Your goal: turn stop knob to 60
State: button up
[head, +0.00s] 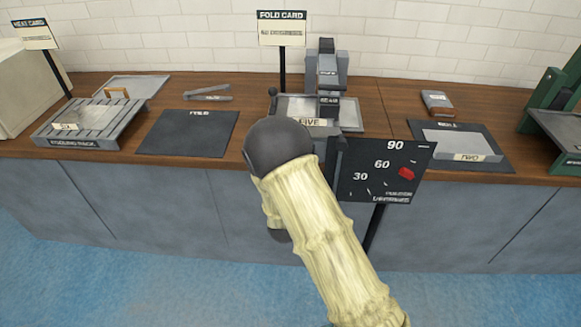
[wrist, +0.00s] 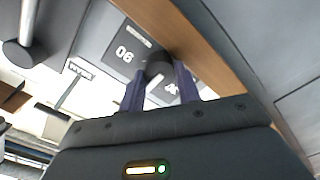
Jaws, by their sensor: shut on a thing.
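A dark panel (head: 358,185) on a post carries the marks 30, 60 and 90, with a red piece (head: 406,173) at its right, beside the 60. In the wrist view, my gripper (wrist: 160,72) has its two purple fingers on either side of a dark round knob (wrist: 156,68), shut on it. Behind the knob is a dark face (wrist: 122,42) with upside-down white numbers, one reading as 90; another is partly covered. A pale bar shows below the knob. In the head view my arm hides the gripper and knob, so the knob's setting cannot be read.
A press-like machine (head: 327,70) with a tray labelled FIVE stands behind my arm. A slatted rack (head: 85,125) and dark mat (head: 188,132) lie left on the wooden counter (head: 385,98). A mat with a grey plate (head: 458,142) and a green frame (head: 555,95) are at right.

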jog(key=o, duration=1)
jog(key=shift+s, duration=0.2)
jog(key=shift+s+a+p, duration=0.2)
jog(key=shift+s+p, duration=0.25)
jog(key=shift+s, duration=3.85)
jog(key=shift+s+a+p, duration=0.15)
jog(key=shift+s+p, duration=0.3)
jog(key=shift+s, duration=3.8)
